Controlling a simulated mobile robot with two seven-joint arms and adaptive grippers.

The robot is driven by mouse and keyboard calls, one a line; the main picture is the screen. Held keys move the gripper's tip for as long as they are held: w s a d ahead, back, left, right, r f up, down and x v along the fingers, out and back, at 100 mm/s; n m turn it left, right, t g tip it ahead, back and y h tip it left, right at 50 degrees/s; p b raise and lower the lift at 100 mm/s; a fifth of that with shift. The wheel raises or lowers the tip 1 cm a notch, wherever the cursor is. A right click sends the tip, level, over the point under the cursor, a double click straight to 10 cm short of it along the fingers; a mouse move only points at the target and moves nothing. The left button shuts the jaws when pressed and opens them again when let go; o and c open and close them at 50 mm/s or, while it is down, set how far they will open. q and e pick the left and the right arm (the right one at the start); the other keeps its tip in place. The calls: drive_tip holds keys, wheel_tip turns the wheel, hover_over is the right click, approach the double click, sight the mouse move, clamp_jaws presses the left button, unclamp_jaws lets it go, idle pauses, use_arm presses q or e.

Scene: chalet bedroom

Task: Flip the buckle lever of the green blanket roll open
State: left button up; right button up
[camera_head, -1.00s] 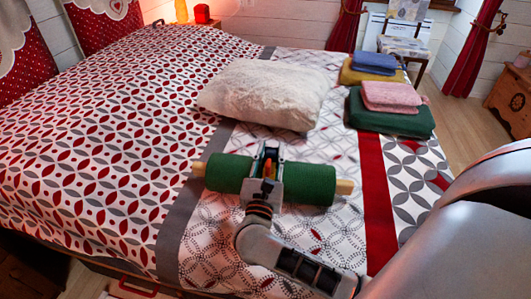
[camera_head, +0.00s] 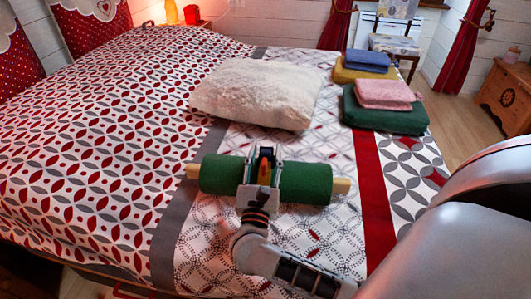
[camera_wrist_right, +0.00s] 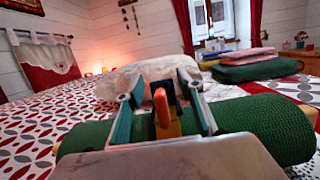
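The green blanket roll (camera_head: 307,182) lies across the bed, with pale wooden rod ends showing at both sides. An orange buckle lever (camera_head: 265,169) stands up at its middle; it also shows upright in the right wrist view (camera_wrist_right: 161,107). My right gripper (camera_head: 264,153) is over the middle of the roll, its fingers apart on either side of the lever. In the right wrist view the gripper (camera_wrist_right: 161,88) shows gaps between the lever and both fingers. The buckle's base is partly hidden by the gripper. My left gripper is out of view.
A cream pillow (camera_head: 257,94) lies just behind the roll. Folded blankets are stacked at the bed's far right, including a dark green one (camera_head: 385,115) under a pink one (camera_head: 384,93). The patterned bed cover is clear left of the roll.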

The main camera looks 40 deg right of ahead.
drive_tip(key=v, duration=1.1)
drive_tip(key=shift+s, duration=0.2)
drive_tip(key=shift+a+f, duration=0.1)
drive_tip(key=shift+a, duration=0.1)
